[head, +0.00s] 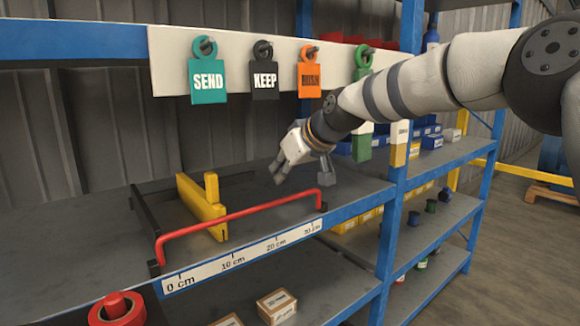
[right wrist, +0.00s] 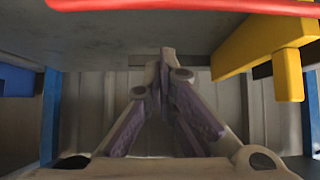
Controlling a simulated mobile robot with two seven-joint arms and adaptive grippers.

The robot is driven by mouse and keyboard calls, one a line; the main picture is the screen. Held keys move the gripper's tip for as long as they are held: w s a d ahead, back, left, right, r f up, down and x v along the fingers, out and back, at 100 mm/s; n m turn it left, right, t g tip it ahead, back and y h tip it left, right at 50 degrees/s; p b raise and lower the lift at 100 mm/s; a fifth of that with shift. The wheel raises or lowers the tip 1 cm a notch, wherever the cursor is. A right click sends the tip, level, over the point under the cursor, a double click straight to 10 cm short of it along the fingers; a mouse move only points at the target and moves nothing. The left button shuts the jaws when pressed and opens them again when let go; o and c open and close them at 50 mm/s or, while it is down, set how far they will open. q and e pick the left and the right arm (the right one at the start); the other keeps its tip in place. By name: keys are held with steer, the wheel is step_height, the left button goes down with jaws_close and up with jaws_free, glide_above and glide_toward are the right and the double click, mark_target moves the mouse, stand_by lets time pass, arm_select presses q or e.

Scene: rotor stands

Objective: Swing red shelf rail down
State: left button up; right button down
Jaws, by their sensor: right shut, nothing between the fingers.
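The red shelf rail (head: 240,213) runs along the front edge of the shelf, above the centimetre scale strip (head: 245,257). Its bent ends meet dark mounts at the left and right, and its bar stands a little above the edge. My right gripper (head: 278,175) is above the shelf near the rail's right part, shut and empty, apart from the rail in the picture. In the right wrist view the shut fingers (right wrist: 165,60) point away, and the red rail (right wrist: 190,5) crosses the top edge. My left gripper is not in view.
A yellow angled block (head: 203,208) stands on the shelf behind the rail, by a black frame. Tags reading SEND (head: 208,82) and KEEP (head: 264,80), plus orange and green ones, hang from a white board above. Small boxes (head: 277,306) sit on the lower shelf.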

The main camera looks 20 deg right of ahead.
steer(key=x, duration=0.2)
steer(key=shift+w+f, duration=0.1)
steer(key=shift+f, duration=0.35)
steer(key=shift+w+a+f, duration=0.15)
steer(key=shift+w+f, duration=0.05)
steer(key=shift+w, duration=0.05)
steer(key=s, duration=0.1)
steer(key=s+d+p, duration=0.1)
steer(key=s, duration=0.1)
steer(key=shift+s+d, duration=0.15)
steer(key=shift+s, duration=0.15)
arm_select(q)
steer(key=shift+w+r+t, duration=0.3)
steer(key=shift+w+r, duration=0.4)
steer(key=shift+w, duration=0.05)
arm_select(e)
steer(key=shift+f, duration=0.1)
